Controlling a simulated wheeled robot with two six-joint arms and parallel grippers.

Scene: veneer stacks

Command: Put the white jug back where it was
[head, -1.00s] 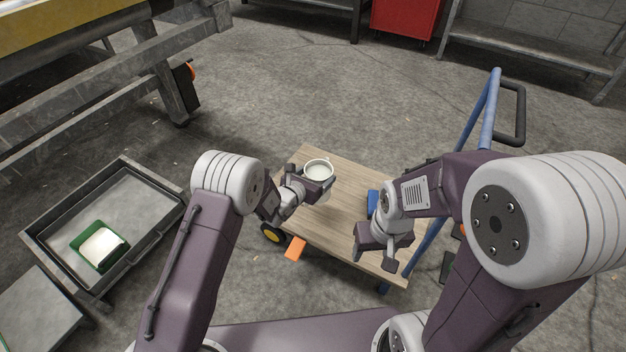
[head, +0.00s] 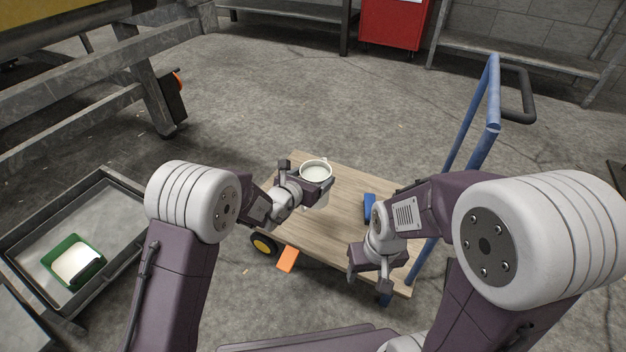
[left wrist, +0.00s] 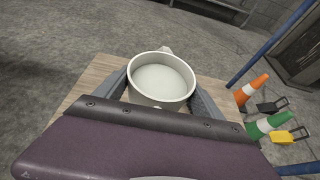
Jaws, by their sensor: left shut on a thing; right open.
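The white jug (head: 315,169) is upright in my left gripper (head: 308,182), above the far left part of the wooden cart top (head: 336,212). In the left wrist view, the jug (left wrist: 161,80) sits between both fingers, with its open rim facing the camera. Its inside looks pale and empty. I cannot tell whether its base touches the cart top. My right gripper (head: 376,274) is open and empty over the near right part of the cart.
A blue object (head: 369,207) lies on the cart beside my right arm. The cart's blue handle (head: 474,150) rises at right. At left is a grey tray table (head: 106,190) with a green container (head: 72,262).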

